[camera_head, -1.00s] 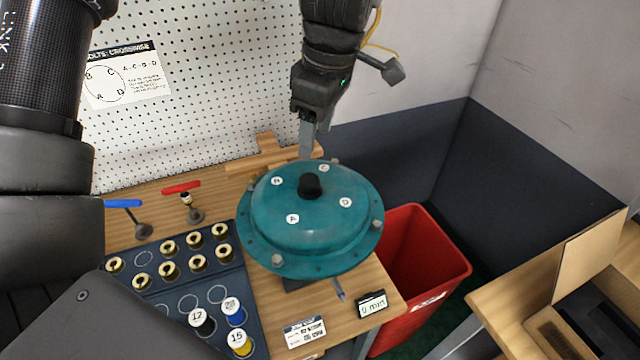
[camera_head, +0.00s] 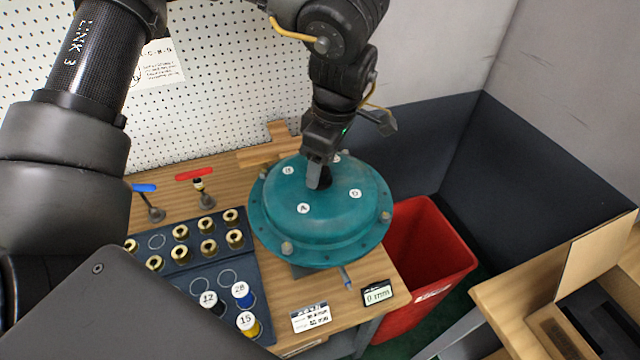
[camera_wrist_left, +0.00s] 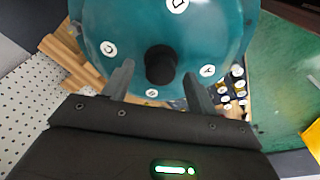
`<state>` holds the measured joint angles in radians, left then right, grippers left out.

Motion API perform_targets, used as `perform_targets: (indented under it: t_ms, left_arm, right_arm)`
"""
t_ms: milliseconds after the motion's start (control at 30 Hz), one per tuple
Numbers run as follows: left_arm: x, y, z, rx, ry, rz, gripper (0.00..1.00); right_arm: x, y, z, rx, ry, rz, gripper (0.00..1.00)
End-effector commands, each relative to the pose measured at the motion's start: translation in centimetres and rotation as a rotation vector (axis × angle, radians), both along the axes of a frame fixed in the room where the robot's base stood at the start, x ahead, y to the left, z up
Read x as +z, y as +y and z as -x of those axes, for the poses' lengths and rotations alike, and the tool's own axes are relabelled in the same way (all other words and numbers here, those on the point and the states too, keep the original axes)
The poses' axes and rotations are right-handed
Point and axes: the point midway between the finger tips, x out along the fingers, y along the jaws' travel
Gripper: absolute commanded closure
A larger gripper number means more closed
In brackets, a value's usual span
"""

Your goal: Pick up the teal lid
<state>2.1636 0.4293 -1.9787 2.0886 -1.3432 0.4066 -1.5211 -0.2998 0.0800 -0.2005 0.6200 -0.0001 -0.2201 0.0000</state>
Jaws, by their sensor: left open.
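The teal lid (camera_head: 318,222) is a round dome with a bolted flange, white letter labels and a black knob on top. It sits on the wooden bench. My left gripper (camera_head: 316,180) is at the knob, from above and behind, and hides part of it in the head view. In the left wrist view the black knob (camera_wrist_left: 160,64) shows between and a little beyond the two open fingers (camera_wrist_left: 158,82), with clear gaps on both sides. I cannot tell whether the fingertips touch the dome. My right gripper is not in view.
A dark tray with brass bushings (camera_head: 208,248) and numbered spools (camera_head: 241,294) lies left of the lid. A red bin (camera_head: 428,262) stands on the floor to the right. A small display (camera_head: 377,292) is at the bench's front edge. A wooden rack (camera_head: 272,150) is behind.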

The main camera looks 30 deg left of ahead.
Motion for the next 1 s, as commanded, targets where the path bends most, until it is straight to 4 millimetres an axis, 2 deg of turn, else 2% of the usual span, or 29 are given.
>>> perform_targets:
  t_ms: [133, 367, 800, 1000]
  left_arm:
    - [-1.13, 0.20, 0.07, 0.000, 0.000, 0.000, 0.42]
    - [-1.28, 0.18, 0.05, 0.000, -0.001, 0.001, 0.42]
    - [-1.25, 0.18, 0.05, 0.000, -0.001, 0.001, 1.00]
    - [-1.24, 0.19, 0.05, 0.000, -0.001, 0.001, 1.00]
  right_arm:
    - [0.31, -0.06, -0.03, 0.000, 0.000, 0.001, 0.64]
    - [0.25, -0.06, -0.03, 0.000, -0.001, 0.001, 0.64]
    - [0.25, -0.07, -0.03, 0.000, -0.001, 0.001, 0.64]
    - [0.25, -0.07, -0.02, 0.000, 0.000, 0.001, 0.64]
